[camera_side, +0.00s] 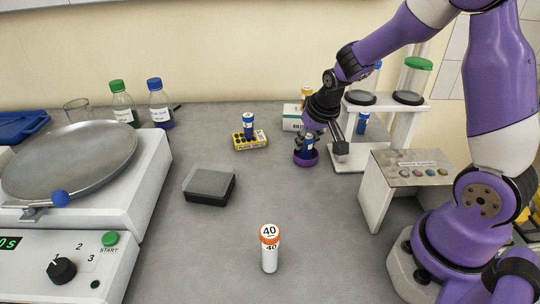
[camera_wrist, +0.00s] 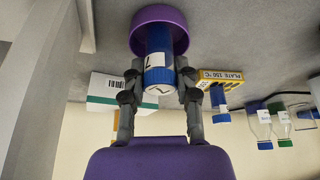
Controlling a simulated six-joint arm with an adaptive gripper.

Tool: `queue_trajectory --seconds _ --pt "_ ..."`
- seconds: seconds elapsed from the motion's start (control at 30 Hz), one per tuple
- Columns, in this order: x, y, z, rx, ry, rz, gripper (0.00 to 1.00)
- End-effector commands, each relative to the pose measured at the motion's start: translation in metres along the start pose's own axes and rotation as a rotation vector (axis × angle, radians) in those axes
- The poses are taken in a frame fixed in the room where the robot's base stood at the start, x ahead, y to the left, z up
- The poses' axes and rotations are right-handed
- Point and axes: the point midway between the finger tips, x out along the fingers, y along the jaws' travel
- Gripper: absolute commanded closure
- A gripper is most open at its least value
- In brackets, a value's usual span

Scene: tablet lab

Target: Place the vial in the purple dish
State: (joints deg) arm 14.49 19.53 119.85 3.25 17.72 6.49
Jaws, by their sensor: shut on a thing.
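The purple dish (camera_side: 306,160) stands on the bench at centre right. A blue vial (camera_side: 308,144) with a white label is upright at the dish, its lower end inside the rim as far as I can tell. My gripper (camera_side: 318,130) is just above the dish, shut on this vial. In the wrist view the fingers (camera_wrist: 160,88) flank the vial (camera_wrist: 158,62), and its far end lies within the purple dish (camera_wrist: 160,14). Whether the vial touches the dish floor is hidden.
Another blue vial (camera_side: 249,124) stands in a yellow rack (camera_side: 250,142) to the left. A white box (camera_side: 292,118) is behind the gripper. A white funnel stand (camera_side: 390,110) is to the right. An orange-capped vial (camera_side: 269,250) stands in front.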

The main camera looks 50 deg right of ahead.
Motion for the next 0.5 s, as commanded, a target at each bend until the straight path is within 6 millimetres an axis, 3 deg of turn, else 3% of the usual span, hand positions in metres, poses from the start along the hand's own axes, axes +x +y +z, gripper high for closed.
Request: queue_trajectory --seconds 0.03,0.07,0.1,0.13,0.5 --pt "0.0017 0.0000 0.0011 0.000 -0.002 0.000 0.99" --pt "0.0021 0.0000 0.0012 0.000 -0.002 0.000 0.61" --pt "0.0018 0.0000 0.0010 0.000 -0.001 0.000 0.41" --pt "0.0017 0.0000 0.0010 0.000 -0.001 0.000 0.37" --pt "0.0000 -0.0001 -0.0001 0.000 0.000 0.000 0.37"
